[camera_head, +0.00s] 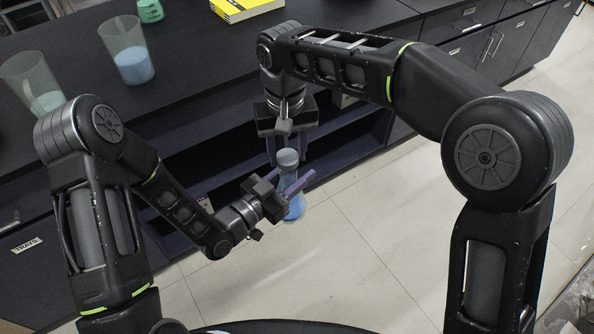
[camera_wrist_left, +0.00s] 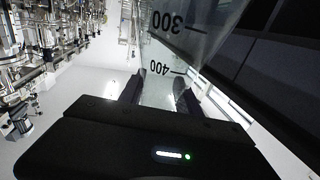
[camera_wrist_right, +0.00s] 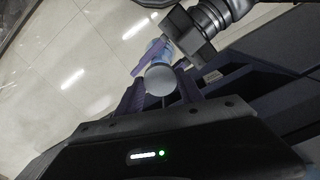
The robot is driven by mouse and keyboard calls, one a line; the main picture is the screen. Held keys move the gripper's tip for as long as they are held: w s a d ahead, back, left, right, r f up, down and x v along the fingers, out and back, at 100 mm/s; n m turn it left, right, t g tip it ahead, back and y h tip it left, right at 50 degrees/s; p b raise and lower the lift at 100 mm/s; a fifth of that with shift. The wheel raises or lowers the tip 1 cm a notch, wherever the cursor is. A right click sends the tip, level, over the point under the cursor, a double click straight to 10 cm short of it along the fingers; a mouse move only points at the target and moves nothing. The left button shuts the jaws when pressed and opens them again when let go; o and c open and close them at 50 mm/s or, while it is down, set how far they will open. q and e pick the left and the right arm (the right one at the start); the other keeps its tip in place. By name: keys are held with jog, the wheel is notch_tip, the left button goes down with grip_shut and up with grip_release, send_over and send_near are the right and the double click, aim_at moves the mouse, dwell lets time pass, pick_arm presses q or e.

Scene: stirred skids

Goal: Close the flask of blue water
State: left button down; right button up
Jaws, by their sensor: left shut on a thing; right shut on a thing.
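The flask of blue water (camera_head: 293,206) is held upright in the air in front of the dark bench. My left gripper (camera_head: 296,184) is shut on it from the left. In the left wrist view the clear flask wall (camera_wrist_left: 182,42), with 300 and 400 marks, rises between and beyond the fingers. A round grey stopper (camera_head: 288,158) is at the flask's top, between the fingers of my right gripper (camera_head: 287,150), which comes from above and is shut on it. The right wrist view shows the stopper (camera_wrist_right: 160,79) over the flask; I cannot tell whether it is seated.
Open shelves (camera_head: 345,145) lie behind the grippers. The floor in front is clear.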

jog(key=shift+f, duration=0.4)
jog(key=shift+f, duration=0.1)
dwell(0.8)
jog(key=shift+f, duration=0.8)
jog(key=shift+f, duration=0.6)
dwell(0.4)
